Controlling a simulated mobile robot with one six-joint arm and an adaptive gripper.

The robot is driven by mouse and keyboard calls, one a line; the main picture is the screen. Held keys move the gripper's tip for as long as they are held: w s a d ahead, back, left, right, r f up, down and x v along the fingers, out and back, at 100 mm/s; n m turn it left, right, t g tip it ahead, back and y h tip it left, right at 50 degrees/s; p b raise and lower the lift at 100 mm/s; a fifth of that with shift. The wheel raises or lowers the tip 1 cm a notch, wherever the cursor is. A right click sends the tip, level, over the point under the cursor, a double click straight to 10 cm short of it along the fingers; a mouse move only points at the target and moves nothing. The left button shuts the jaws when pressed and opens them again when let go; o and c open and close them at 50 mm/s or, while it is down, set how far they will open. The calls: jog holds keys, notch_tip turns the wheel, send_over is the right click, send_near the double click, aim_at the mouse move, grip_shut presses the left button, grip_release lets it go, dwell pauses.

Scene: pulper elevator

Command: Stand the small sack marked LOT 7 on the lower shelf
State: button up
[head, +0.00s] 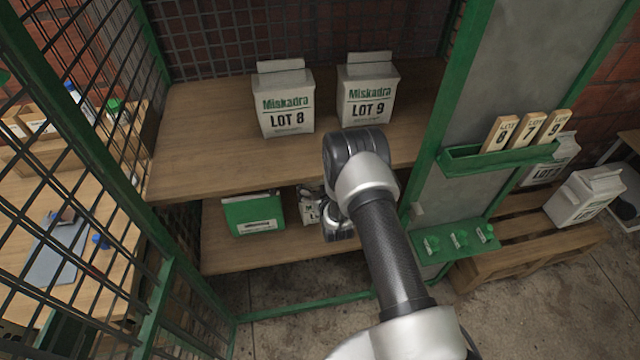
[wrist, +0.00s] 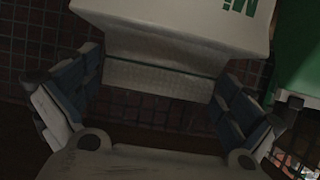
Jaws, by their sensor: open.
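A small white sack (head: 310,208) stands on the lower shelf (head: 228,256), mostly hidden behind my arm in the head view. In the wrist view the sack (wrist: 180,28) fills the top, with its folded end between the fingers and part of its green lettering, "Mi", showing. Its lot number is hidden. My gripper (wrist: 158,82) is open, with one finger on either side of the fold. A gap shows at each side, and I cannot tell whether either finger touches it.
Sacks LOT 8 (head: 285,100) and LOT 9 (head: 368,92) stand on the upper shelf (head: 200,135). A green box (head: 253,215) is left of the small sack. Green uprights and mesh flank the shelves. More sacks (head: 585,195) lie on a pallet (head: 530,240) at right.

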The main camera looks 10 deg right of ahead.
jog(key=shift+r, duration=0.25)
jog(key=p+v, duration=0.4)
jog(key=v, duration=0.8)
jog(key=shift+f, duration=0.15)
